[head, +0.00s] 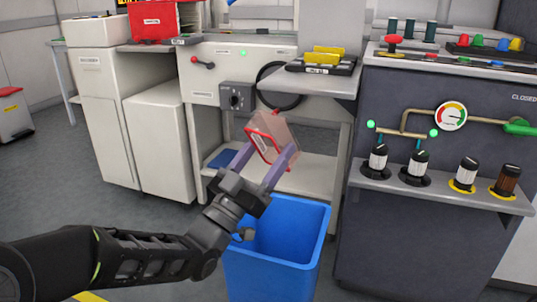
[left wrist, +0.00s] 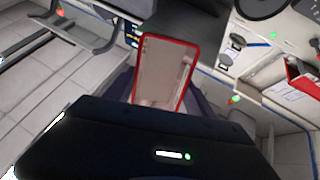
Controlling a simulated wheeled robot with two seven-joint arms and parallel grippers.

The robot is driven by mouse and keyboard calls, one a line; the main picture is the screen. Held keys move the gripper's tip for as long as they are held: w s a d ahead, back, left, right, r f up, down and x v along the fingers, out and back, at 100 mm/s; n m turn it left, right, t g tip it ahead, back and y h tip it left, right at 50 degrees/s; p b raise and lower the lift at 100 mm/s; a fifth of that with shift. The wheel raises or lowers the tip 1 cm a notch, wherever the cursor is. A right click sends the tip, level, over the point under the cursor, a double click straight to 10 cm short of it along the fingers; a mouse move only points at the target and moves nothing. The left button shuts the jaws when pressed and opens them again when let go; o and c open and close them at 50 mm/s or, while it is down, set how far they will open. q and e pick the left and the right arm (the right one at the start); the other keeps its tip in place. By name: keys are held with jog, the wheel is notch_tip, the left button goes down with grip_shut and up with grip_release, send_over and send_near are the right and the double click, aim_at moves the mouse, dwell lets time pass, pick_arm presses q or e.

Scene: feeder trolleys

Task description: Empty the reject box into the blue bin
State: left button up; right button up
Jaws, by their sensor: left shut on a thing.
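The reject box (head: 285,132), a clear box with a red rim, is held by my left gripper (head: 268,166). Its two purple fingers are shut on the box from either side. The box is tilted, and its red rim faces the lower left. It is in the air above the back part of the blue bin (head: 265,286), which stands upright on the floor with its top open. In the left wrist view the reject box (left wrist: 165,72) shows its red-framed side between the fingers. I cannot tell whether anything is inside the box or the bin. My right gripper is not in view.
Behind the bin is a white trolley with a lower shelf (head: 318,176). A dark cabinet (head: 420,240) with a bottle shelf (head: 440,193) stands close on the right. White cabinets (head: 160,145) stand left, with a red box (head: 152,22) above. Grey floor is free at left.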

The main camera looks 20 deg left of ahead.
pick_arm(q)
jog(key=shift+f, duration=0.1)
jog(key=shift+f+b, duration=0.3)
jog(key=shift+f, duration=0.4)
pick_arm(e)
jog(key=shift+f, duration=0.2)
